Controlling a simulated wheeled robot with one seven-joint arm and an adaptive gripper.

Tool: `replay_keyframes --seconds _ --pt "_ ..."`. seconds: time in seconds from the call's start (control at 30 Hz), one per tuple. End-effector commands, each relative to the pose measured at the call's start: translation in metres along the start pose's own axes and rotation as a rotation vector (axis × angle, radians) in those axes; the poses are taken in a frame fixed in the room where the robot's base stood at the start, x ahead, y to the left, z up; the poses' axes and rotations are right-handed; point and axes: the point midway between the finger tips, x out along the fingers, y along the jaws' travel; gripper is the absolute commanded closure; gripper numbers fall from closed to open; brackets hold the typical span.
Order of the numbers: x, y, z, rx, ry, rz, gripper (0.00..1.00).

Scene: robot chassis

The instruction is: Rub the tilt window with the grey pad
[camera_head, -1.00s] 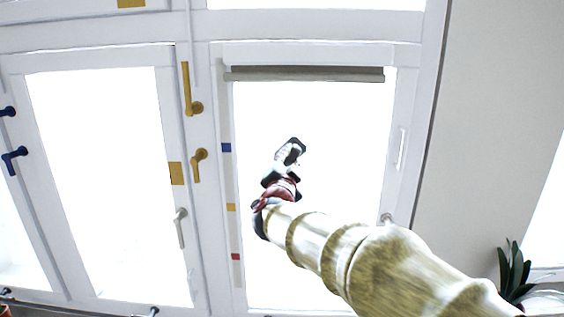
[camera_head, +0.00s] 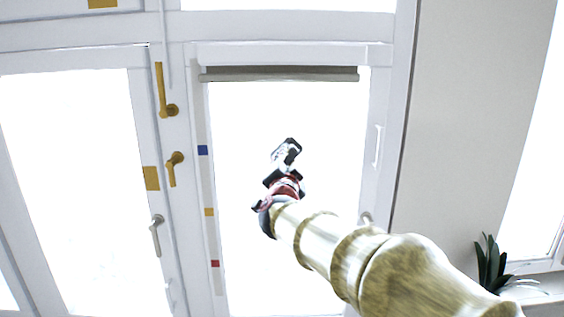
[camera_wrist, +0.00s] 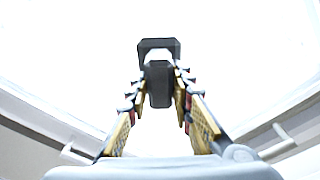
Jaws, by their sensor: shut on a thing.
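The tilt window (camera_head: 330,135) appears to be the bright pane with a rolled blind at its top, in the middle of the head view. My gripper (camera_head: 284,168) is raised in front of this pane. In the wrist view my gripper (camera_wrist: 160,78) is shut on the grey pad (camera_wrist: 158,45), a dark grey block with a stem between the fingers. The pad also shows small in the head view (camera_head: 290,147), against the bright glass. The glare hides whether the pad touches the glass. My arm covers the pane's lower right part.
The rolled blind (camera_head: 280,74) spans the pane's top. A white handle (camera_head: 377,146) is on the right frame. Yellow handles (camera_head: 174,168) and a grey handle (camera_head: 156,235) are to the left. A plant (camera_head: 490,262) stands at the lower right, beside a grey wall (camera_head: 470,120).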

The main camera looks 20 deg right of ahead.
Motion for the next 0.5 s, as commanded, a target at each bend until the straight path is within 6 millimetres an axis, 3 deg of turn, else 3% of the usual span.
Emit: replay_keyframes --seconds 0.5 --pt "0.002 0.028 -0.026 -0.001 0.002 0.002 0.98"
